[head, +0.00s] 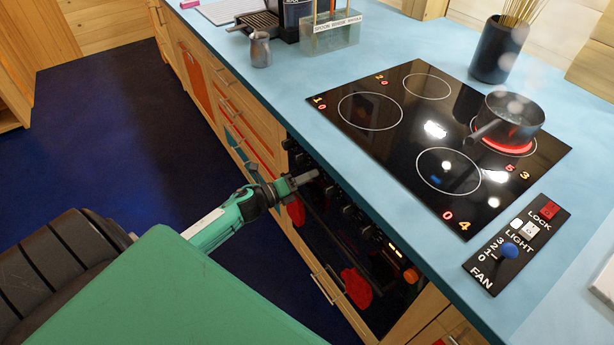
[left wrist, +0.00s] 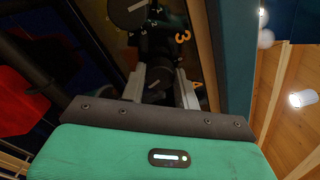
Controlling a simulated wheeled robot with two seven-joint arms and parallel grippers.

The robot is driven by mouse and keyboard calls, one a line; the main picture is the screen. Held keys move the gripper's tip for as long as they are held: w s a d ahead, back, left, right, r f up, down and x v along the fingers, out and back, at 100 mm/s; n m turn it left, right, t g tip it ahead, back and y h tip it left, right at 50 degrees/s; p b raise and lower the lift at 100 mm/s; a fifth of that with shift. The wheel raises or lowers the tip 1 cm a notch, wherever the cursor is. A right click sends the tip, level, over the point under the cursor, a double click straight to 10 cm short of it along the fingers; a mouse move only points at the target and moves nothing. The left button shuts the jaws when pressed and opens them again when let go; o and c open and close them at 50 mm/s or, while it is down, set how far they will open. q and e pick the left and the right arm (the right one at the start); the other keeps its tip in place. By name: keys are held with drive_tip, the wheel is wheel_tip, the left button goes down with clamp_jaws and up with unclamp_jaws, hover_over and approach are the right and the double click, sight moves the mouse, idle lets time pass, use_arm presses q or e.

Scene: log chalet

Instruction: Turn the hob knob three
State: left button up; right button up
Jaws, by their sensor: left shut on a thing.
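My left gripper (head: 310,178) reaches the dark oven front below the counter edge and is shut on a black knob there. In the left wrist view the gripper (left wrist: 160,88) has a finger on each side of the dark knob (left wrist: 157,72). A yellow 3 and a 4 show on the panel beside it; which number belongs to the held knob I cannot tell. Other black knobs (head: 348,211) line the panel. On the glass hob (head: 405,130), zone 3 reads 5 and glows red under a steaming pot (head: 508,118). The other zones read 0. My right gripper is not in view.
A fan panel (head: 515,243) with a blue knob lies right of the hob. A dark utensil holder (head: 498,50) stands behind the hob, and a metal jug (head: 260,50) at the left. Red cloths (head: 357,288) hang on the oven front. The blue floor at left is clear.

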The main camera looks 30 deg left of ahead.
use_arm(q)
drive_tip(key=shift+s+d+f+n+t+y+p, duration=0.2)
drive_tip(key=shift+n+p, duration=1)
drive_tip(key=shift+n, duration=4.3)
drive_tip(key=shift+w+a+r+n+y+p, duration=0.2)
drive_tip(key=shift+n+p, duration=1)
drive_tip(key=shift+n, duration=4.3)
drive_tip(key=shift+s+d+f+n+t+y+p, duration=0.2)
drive_tip(key=shift+n+p, duration=1)
drive_tip(key=shift+n, duration=4.3)
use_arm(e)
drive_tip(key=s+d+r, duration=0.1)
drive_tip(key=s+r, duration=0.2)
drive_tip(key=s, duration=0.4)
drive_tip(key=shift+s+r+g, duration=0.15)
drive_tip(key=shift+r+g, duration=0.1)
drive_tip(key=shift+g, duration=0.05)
use_arm(q)
drive_tip(key=shift+w+r, duration=0.1)
